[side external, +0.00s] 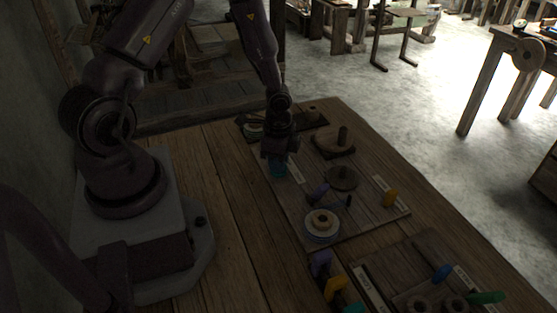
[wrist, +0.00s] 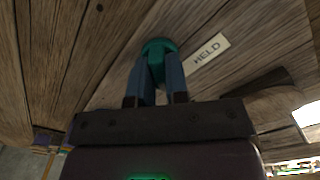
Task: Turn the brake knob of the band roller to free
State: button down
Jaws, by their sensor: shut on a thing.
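A teal knob (wrist: 158,47) stands on the wooden board, between the tips of my gripper (wrist: 157,68). My gripper is shut on this knob, with one finger on each side. A pale label reading HELD (wrist: 208,50) lies just to the right of the knob in the wrist view. In the side external view my gripper (side external: 277,160) points down at the far left part of the board (side external: 288,197), with a bit of teal (side external: 277,171) under it. The knob's lower part and any pointer on it are hidden by the fingers. I cannot read a label for free.
A second board with blue (side external: 442,274) and green (side external: 487,297) handles is nearer. Bare tabletop (side external: 230,190) lies left.

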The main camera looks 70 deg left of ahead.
jog(key=c, duration=1.1)
grip_release()
jog(key=shift+r, duration=0.1)
notch_tip(320, 180, up, 13)
jog(key=shift+f, duration=0.1)
